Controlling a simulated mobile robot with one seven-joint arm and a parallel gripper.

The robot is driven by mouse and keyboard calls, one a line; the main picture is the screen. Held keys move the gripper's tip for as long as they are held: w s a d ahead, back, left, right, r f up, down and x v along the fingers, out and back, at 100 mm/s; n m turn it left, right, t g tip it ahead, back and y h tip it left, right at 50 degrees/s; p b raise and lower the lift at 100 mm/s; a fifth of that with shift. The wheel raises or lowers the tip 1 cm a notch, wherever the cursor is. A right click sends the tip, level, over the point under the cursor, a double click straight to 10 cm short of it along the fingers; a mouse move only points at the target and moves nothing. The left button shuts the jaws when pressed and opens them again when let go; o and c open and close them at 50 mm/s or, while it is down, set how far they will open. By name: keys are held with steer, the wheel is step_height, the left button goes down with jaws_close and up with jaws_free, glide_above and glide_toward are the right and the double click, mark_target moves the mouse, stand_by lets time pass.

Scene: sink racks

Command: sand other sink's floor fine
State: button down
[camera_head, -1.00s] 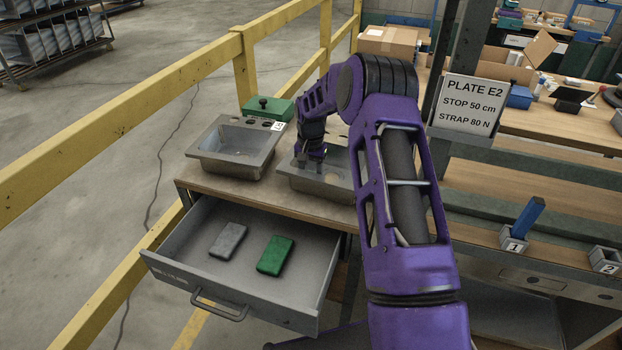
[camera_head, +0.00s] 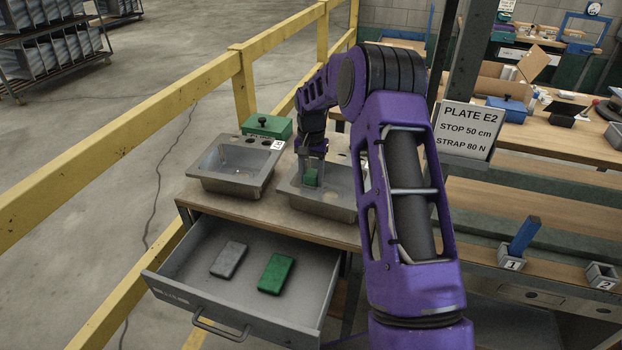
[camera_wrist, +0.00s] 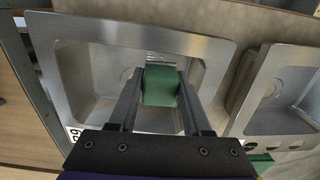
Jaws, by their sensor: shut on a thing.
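My gripper (camera_head: 312,172) is shut on a small green block (camera_head: 311,177). The block also shows between the fingers in the wrist view (camera_wrist: 160,86). In the head view it is over the right-hand steel sink (camera_head: 335,205), near its left part. In the wrist view this sink (camera_wrist: 215,50) lies under the block; whether the block touches its floor I cannot tell. The left-hand steel sink (camera_head: 212,182) is empty; its edge shows at the right of the wrist view (camera_wrist: 262,75). A grey block (camera_head: 229,259) and another green block (camera_head: 276,273) lie in the open drawer.
The open drawer (camera_head: 185,285) juts out below the wooden counter (camera_head: 265,214). A green lidded box (camera_head: 268,126) stands behind the left sink. A yellow rail (camera_head: 120,135) runs along the left. A sign post with a plate (camera_head: 466,130) stands to the right of my arm.

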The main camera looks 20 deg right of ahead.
stand_by(0.3)
step_height(320, 180, up, 13)
steer(key=a+m, duration=0.1)
steer(key=f+b, duration=0.4)
steer(key=shift+w+a+f, duration=0.1)
steer(key=shift+w+f, duration=0.2)
steer(key=shift+w, duration=0.1)
